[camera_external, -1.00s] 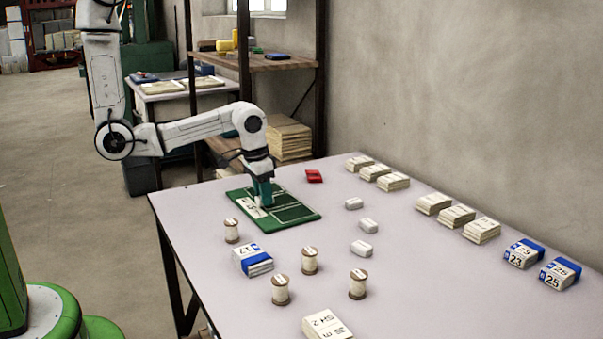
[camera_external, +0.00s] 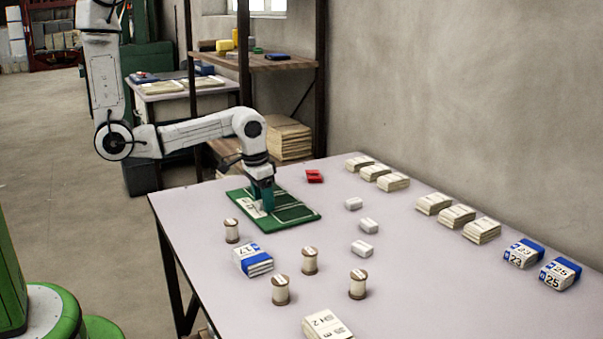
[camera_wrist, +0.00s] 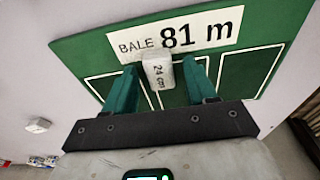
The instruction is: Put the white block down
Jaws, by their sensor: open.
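The white block (camera_wrist: 157,72), marked "24 cm", lies at the green board (camera_wrist: 80,48) in the wrist view, just below the "BALE 81 m" label. My gripper (camera_wrist: 160,75) is open, with one teal finger on each side of the block and a gap visible beside it. In the external view my gripper (camera_external: 262,207) points down over the green board (camera_external: 298,215), and its fingers hide the block there. Whether the block rests fully flat on the board cannot be told.
Several small white blocks (camera_external: 368,226) lie right of the board. A red item (camera_external: 314,176) lies behind it. Thread spools (camera_external: 309,261) and a blue-banded stack (camera_external: 253,260) stand in front. Cloth stacks (camera_external: 434,204) line the wall side.

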